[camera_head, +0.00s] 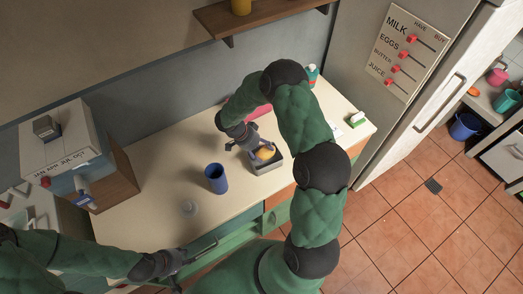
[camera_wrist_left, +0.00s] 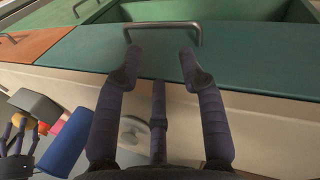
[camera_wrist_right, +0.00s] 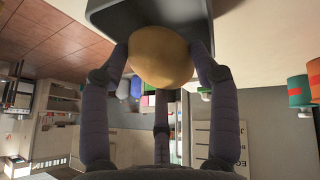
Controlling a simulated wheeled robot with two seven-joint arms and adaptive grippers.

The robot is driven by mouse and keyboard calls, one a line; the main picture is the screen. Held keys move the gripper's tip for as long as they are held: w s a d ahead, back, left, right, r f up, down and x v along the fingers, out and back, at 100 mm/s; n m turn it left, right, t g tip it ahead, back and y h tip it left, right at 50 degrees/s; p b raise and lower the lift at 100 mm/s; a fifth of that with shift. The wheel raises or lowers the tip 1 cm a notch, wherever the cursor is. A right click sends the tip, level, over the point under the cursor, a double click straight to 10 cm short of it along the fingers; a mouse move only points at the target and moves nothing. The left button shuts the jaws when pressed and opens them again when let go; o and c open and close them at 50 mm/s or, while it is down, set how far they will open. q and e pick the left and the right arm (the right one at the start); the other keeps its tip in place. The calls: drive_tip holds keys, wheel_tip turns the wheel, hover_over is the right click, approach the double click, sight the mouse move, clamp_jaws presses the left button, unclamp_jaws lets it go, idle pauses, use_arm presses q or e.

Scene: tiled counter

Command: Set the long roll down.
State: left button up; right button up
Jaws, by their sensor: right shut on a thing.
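The roll (camera_head: 266,152) is a yellow-brown rounded loaf. It also shows in the right wrist view (camera_wrist_right: 160,57). My right gripper (camera_head: 256,149) is shut on it, with fingers on both sides. The roll is at the grey tray (camera_head: 267,168), over or inside it; I cannot tell if it touches the tray's floor. The tray's dark wall (camera_wrist_right: 108,15) shows behind the roll in the right wrist view. My left gripper (camera_wrist_left: 162,62) is open and empty at the counter's front, near a drawer handle (camera_wrist_left: 163,25).
A blue cup (camera_head: 216,179) stands left of the tray, with a clear glass (camera_head: 188,208) nearer the front. A pink object (camera_head: 258,111) is partly hidden behind my right arm. A green-white item (camera_head: 356,119) lies at the right. A green drawer (camera_head: 228,253) appears open in front.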

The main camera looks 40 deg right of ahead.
drive_tip(key=shift+f+b, duration=0.5)
drive_tip(key=shift+b, duration=0.2)
drive_tip(key=o, duration=1.1)
drive_tip(key=shift+o, duration=0.2)
drive_tip(key=shift+r, duration=0.15)
drive_tip(key=shift+r+p, duration=0.45)
drive_tip(key=shift+p, duration=0.4)
drive_tip(key=shift+r+p, duration=0.3)
drive_tip(key=shift+p, duration=0.15)
drive_tip(key=v, duration=1.1)
drive_tip(key=shift+a+r+b, duration=0.2)
drive_tip(key=shift+r+b, duration=0.05)
drive_tip(key=shift+b, duration=0.15)
drive_tip(key=shift+w, duration=0.1)
